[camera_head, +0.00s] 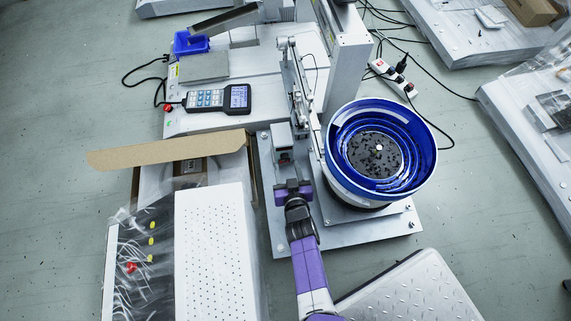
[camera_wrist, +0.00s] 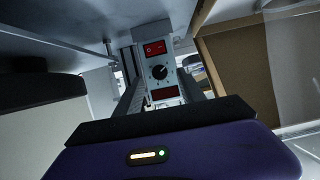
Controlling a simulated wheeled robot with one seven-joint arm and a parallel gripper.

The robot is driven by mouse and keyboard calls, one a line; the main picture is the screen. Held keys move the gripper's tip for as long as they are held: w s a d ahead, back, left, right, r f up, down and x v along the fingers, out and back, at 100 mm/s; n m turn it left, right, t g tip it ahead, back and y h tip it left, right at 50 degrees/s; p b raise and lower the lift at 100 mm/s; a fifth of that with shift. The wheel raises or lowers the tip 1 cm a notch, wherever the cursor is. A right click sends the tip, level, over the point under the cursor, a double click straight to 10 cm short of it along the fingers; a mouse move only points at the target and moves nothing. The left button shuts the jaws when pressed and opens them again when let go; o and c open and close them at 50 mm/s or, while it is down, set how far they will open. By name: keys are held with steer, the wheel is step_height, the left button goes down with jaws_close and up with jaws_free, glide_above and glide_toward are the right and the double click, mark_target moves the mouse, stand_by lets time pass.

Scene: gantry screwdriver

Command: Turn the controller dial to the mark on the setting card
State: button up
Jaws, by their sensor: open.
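The controller (camera_wrist: 152,49) is a light grey box facing me in the wrist view. It has a red switch at the top and a dark red window low on its face. Its black round dial (camera_wrist: 159,72) sits between them, with a light pointer line that seems to point up and right. In the head view the controller (camera_head: 281,138) stands left of the blue bowl. My gripper (camera_head: 292,186) is open and empty just in front of the controller, its dark fingers apart on either side of the dial in the wrist view. I cannot make out the setting card.
A blue vibratory bowl (camera_head: 345,184) of small dark parts stands close on the right. A cardboard flap (camera_head: 170,152) and a white perforated box (camera_head: 215,235) lie to the left. A handheld keypad unit (camera_head: 220,99) rests on the table behind. A metal rail rises beyond the controller.

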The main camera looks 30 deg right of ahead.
mark_target(285, 160)
steer(key=shift+b+x, duration=0.6)
steer(key=shift+x, duration=0.95)
steer(key=shift+c, duration=0.2)
jaws_close()
